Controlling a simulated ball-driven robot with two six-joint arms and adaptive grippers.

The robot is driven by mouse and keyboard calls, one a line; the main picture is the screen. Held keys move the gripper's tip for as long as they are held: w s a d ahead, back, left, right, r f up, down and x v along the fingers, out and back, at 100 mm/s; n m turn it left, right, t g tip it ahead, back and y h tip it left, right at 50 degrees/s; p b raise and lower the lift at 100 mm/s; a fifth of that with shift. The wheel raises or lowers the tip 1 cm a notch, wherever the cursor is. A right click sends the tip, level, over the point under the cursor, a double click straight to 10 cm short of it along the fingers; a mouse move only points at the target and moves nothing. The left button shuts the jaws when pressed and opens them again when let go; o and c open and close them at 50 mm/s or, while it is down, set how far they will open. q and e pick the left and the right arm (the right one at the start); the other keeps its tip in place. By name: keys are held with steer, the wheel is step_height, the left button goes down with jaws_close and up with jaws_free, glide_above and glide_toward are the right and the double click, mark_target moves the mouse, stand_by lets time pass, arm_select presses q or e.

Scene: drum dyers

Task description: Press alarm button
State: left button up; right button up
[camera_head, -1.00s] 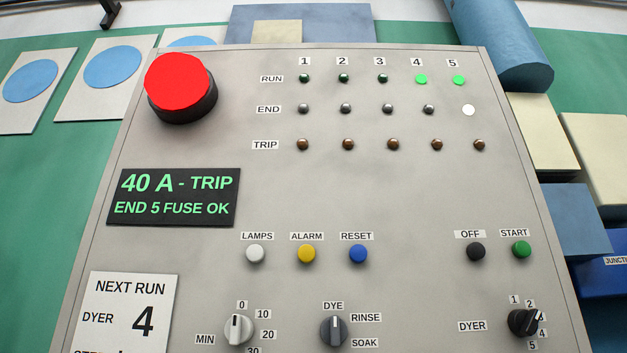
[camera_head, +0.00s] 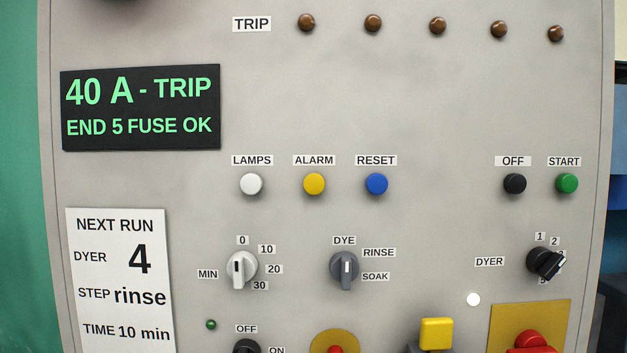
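The yellow alarm button (camera_head: 314,184) is on the grey control panel (camera_head: 450,110), under the label ALARM. The white LAMPS button (camera_head: 251,184) is to its left and the blue RESET button (camera_head: 376,184) to its right. The alarm button stands out from the panel and nothing covers it. Neither of my grippers is in view.
Black OFF (camera_head: 514,184) and green START (camera_head: 566,183) buttons sit further right. Below are a MIN knob (camera_head: 242,269), a DYE/RINSE/SOAK knob (camera_head: 344,269) and a DYER knob (camera_head: 545,263). A yellow block-shaped part (camera_head: 436,334) sticks out at the bottom. The dark display (camera_head: 140,107) reads 40 A - TRIP.

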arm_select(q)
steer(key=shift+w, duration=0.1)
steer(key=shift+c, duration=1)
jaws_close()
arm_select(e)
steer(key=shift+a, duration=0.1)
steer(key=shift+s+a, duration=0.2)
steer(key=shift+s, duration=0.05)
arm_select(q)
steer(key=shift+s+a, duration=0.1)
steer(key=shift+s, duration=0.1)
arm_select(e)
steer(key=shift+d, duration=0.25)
